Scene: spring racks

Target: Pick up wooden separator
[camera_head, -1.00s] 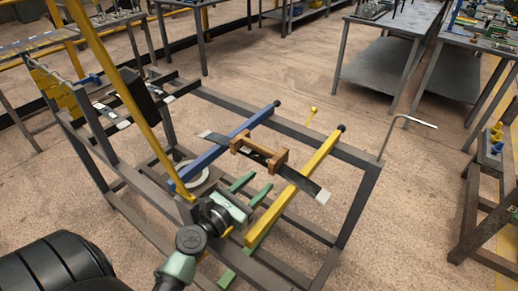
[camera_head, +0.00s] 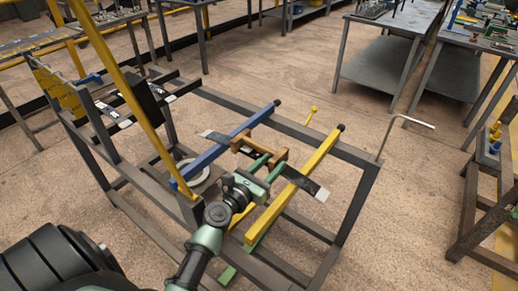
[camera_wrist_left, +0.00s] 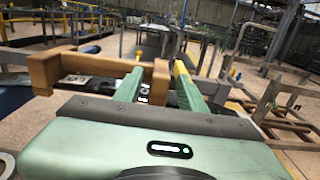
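The wooden separator (camera_head: 243,143) is a brown bar with a block at each end. It lies across a dark leaf strip (camera_head: 216,137) between a blue bar (camera_head: 220,150) and a yellow bar (camera_head: 300,177) on a metal rack. My left gripper (camera_head: 270,163) has its green fingers reaching to the separator's near right end. In the left wrist view, the separator (camera_wrist_left: 90,65) extends to the left and its right end block sits between the two parted fingers (camera_wrist_left: 160,74), with no clear grip on it. My right gripper is not in view.
The dark rack frame (camera_head: 320,143) surrounds the bars. A tall yellow post (camera_head: 125,72) slants up on the left of my arm. A bent rod (camera_head: 388,135) stands at the rack's right corner. Grey tables (camera_head: 380,72) stand behind, with open floor between.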

